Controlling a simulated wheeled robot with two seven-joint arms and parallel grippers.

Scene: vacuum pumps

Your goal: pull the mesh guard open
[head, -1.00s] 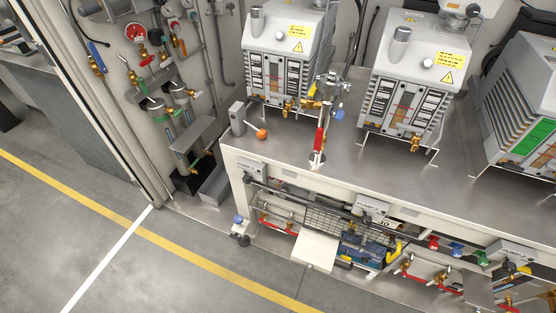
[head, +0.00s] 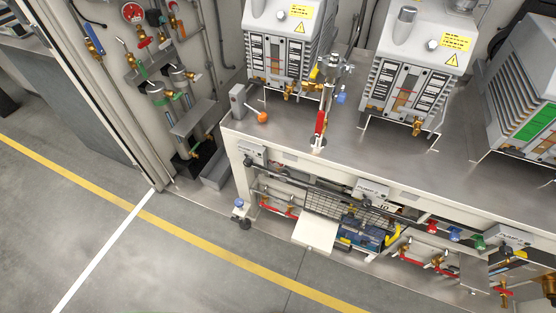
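The mesh guard (head: 338,207) is a dark wire grid under the front of the bench, near the middle of the head view. It lies behind and above a white flat panel (head: 315,234) and beside a blue boxy unit (head: 362,236). At this size I cannot tell whether the guard is shut or partly open. Neither of my grippers is in view, and nothing is seen touching the guard.
A steel bench (head: 290,150) carries several grey pumps, one at the middle (head: 418,85). Red-handled valves (head: 415,258) line the lower shelf to the right. A caster (head: 243,222) stands at the bench's left corner. The floor (head: 200,275) in front is clear.

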